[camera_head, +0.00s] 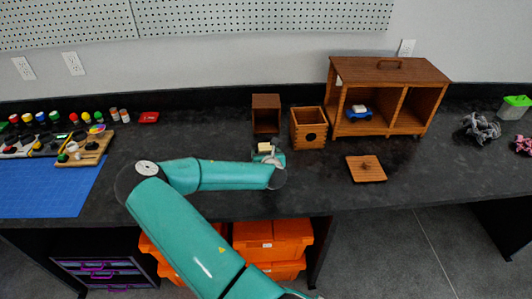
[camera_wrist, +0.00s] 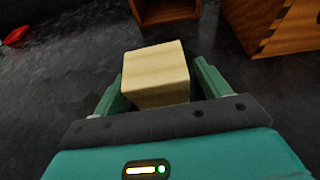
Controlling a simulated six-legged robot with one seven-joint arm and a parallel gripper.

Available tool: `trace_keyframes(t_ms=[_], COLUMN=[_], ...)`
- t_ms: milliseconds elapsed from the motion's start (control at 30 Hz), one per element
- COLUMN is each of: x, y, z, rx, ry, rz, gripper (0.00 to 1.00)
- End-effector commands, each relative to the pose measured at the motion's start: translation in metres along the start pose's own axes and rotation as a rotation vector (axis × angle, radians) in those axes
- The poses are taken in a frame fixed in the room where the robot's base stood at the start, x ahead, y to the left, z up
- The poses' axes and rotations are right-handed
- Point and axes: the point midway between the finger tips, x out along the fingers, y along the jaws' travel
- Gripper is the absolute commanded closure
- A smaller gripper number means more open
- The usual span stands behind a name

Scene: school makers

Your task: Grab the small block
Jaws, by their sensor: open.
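The small block (camera_wrist: 155,72) is a pale wooden cube with visible grain. In the wrist view it sits between the two green fingers of my gripper (camera_wrist: 157,85). The fingers are open, with a narrow dark gap visible on the right side of the block; on the left I cannot tell if there is contact. In the head view the block (camera_head: 265,148) shows as a small pale shape at the end of my teal arm, and my gripper (camera_head: 268,153) is partly hidden by the wrist. Whether the block rests on the table is hidden.
Just behind stand an open wooden box (camera_head: 266,101) and a wooden box with a round hole (camera_head: 308,142). A wooden cabinet (camera_head: 390,66) holding a blue toy car (camera_head: 358,114) is to the right. A knobbed wooden lid (camera_head: 366,176) lies on the dark table (camera_head: 330,198).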

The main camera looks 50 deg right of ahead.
Motion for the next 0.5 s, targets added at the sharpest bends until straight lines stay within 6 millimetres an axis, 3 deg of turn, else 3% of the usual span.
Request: trace_keyframes(t_ms=[200,433,500], x=[0.0009,0.0007,0.0007], y=[-0.0003,-0.0004,-0.0005], z=[0.0001,0.0002,0.0005], rx=[0.0,0.0,0.0], ry=[0.0,0.0,-0.001], rz=[-0.001,-0.001,-0.001], gripper=[0.25,0.7,0.74])
